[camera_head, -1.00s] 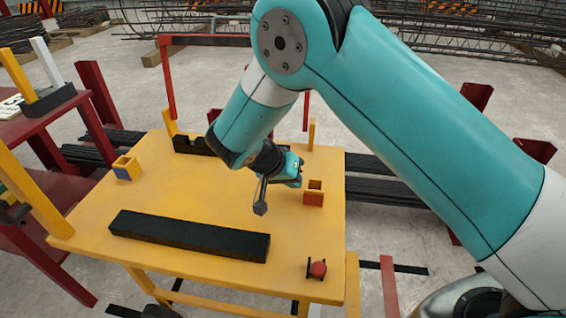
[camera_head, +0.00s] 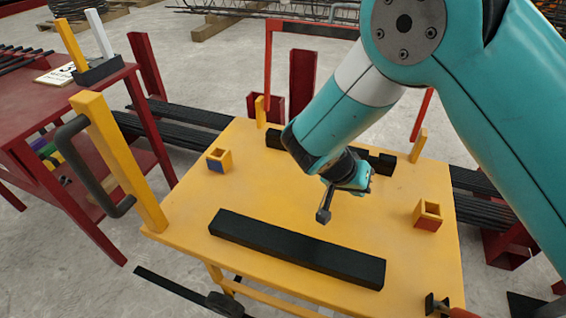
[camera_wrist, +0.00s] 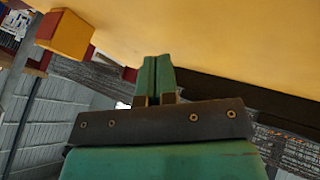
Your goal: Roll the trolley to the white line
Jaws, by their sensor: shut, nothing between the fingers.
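The yellow trolley (camera_head: 260,190) fills the middle of the head view. A dark curved handle (camera_head: 85,175) is fixed to its yellow upright post at the left corner. My gripper (camera_head: 323,214) hangs over the middle of the trolley top, well to the right of the handle. It is shut and empty, and its green fingers (camera_wrist: 155,78) are together in the wrist view. I cannot make out the white line in either view. The trolley's wheels are mostly hidden under its top.
A long black bar (camera_head: 295,250) lies on the trolley top, with small yellow sockets (camera_head: 219,160) around it. A dark red bench (camera_head: 30,115) stands close on the left. Dark rebar bundles (camera_head: 180,130) lie behind. Bare concrete floor (camera_head: 60,270) shows at the front left.

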